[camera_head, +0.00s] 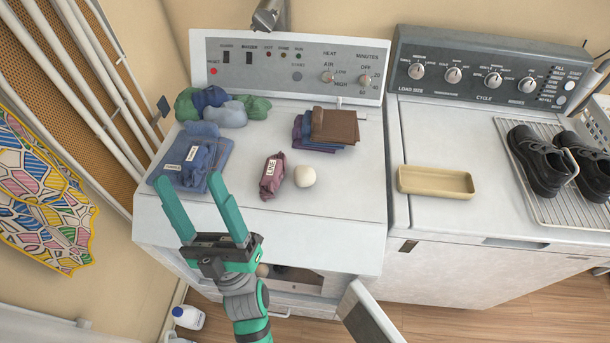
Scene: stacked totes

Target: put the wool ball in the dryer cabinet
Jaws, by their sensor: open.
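The wool ball (305,176) is small, round and off-white. It rests on the white dryer's top (345,205), just right of a dark red labelled bundle. My gripper (188,181) is open and empty, to the left of the ball and over the front left of the dryer top. The dryer cabinet (325,283) is below the front of the top. Its door (370,315) stands open at the lower right. My arm and the overhanging top hide much of the opening, and little of the inside shows.
The labelled bundle (272,177) lies close beside the ball. Blue bagged cloths (190,165), rolled cloths (222,108) and a folded stack (333,126) lie behind. A tan tray (435,182) and black shoes (540,160) are at right. A white bottle (188,317) stands on the floor.

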